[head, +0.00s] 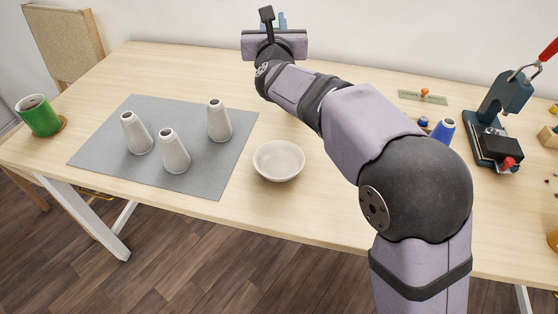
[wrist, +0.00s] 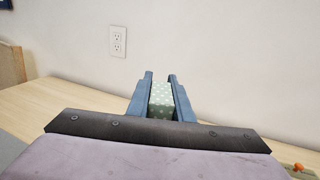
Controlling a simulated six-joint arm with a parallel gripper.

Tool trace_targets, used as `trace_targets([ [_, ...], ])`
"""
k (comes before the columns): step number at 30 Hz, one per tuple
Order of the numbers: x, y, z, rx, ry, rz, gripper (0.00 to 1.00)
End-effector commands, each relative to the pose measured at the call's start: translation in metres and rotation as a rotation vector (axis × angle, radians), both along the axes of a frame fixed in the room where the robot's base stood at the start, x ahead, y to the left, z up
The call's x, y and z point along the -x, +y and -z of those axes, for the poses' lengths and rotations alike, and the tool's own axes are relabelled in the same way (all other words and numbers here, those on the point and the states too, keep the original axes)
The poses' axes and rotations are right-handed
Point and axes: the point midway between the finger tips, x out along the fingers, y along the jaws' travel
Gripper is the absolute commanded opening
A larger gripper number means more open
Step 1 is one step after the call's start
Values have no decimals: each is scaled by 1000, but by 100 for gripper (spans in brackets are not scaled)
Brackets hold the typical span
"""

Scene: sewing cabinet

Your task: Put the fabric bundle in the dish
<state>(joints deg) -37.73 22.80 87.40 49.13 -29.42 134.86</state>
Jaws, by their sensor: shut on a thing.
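The fabric bundle (wrist: 161,98) is pale green with light dots and shows in the wrist view between the two fingers of my gripper (wrist: 160,88). My gripper is shut on it. In the head view my gripper (head: 282,22) is over the back of the table near the wall, and the bundle is hidden there behind my arm. The dish (head: 279,161) is a round off-white bowl on the table in front of my arm, right of the grey mat. It looks empty. My gripper is well behind and above it, apart from it.
Several pale cones, such as this one (head: 174,151), stand on the grey mat (head: 210,181). A green mug (head: 39,117) is at the far left. Bare table lies behind the dish.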

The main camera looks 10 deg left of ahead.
Motion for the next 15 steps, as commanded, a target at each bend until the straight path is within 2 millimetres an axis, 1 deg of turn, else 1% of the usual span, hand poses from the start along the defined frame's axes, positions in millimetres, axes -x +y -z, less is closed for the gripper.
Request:
trace_targets([
  [1, 20, 19, -6, -4, -3, -40, 0],
  [3, 46, 40, -14, -3, -2, -85, 0],
  [5, 67, 55, -18, -2, -2, -120, 0],
  [6, 81, 63, -20, -3, -1, -141, 0],
  [8, 102, 73, -23, -3, 0, -167, 0],
  [9, 115, 78, -24, -1, -1, -180, 0],
  [11, 134, 83, -24, -1, -1, -198, 0],
  [12, 147, 85, -24, -2, 0, -208, 0],
  [15, 176, 82, -18, 0, 0, -210, 0],
])
